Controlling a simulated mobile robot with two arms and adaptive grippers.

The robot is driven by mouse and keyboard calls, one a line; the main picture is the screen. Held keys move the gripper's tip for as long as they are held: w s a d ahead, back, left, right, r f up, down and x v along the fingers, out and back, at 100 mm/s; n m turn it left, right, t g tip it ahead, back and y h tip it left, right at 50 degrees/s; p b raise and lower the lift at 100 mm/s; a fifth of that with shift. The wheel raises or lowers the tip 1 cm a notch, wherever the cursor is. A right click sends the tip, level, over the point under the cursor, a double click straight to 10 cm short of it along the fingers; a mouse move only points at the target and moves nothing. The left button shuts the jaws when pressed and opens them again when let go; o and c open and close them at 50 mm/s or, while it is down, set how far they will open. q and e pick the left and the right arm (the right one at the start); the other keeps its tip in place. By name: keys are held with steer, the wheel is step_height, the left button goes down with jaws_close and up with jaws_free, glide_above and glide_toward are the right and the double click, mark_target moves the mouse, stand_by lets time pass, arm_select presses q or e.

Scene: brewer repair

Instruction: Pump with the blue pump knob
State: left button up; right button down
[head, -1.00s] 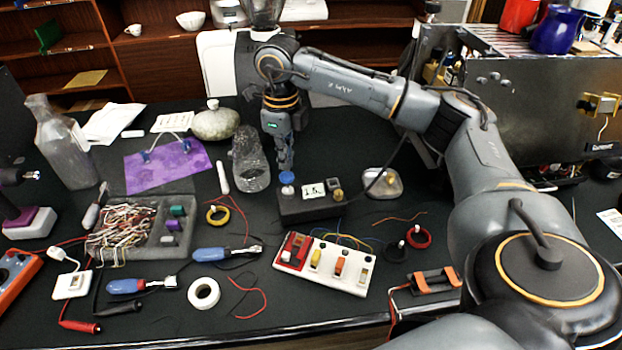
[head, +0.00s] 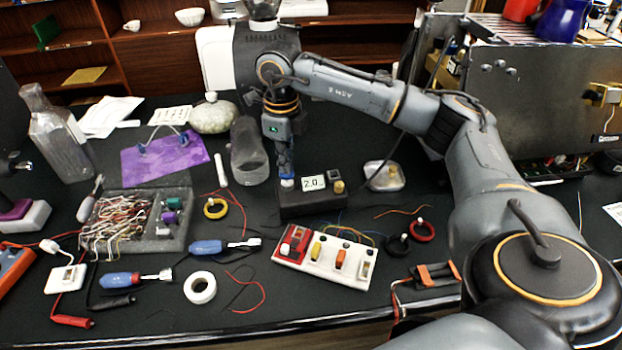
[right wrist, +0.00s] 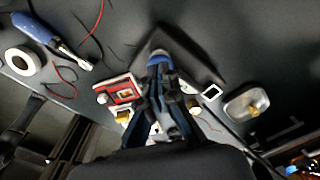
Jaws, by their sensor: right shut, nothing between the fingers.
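The black pump box (head: 310,203) stands mid-table, with a small display (head: 313,183) that reads about 2.0 and a brass knob (head: 339,187). The blue pump knob (right wrist: 158,58) shows in the right wrist view just beyond my fingertips. My right gripper (head: 286,172) is shut and empty, pointing down over the knob at the box's left end. It seems to touch the knob's top, but I cannot be sure. My left gripper is not in view.
A white switch board (head: 325,258) lies in front of the box. A glass jar (head: 248,152) stands behind it to the left, and a clear dish (head: 384,175) lies to the right. Screwdrivers, tape and wires cover the front left.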

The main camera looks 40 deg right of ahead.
steer(key=shift+f+b, duration=0.45)
steer(key=shift+f, duration=0.45)
steer(key=shift+r+p, duration=1.85)
steer(key=shift+r, duration=0.9)
steer(key=shift+f, duration=0.1)
steer(key=shift+f+b, duration=1.95)
steer(key=shift+f, duration=0.6)
steer(key=shift+r+p, duration=1.75)
steer(key=shift+r, duration=0.85)
steer(key=shift+f, duration=0.15)
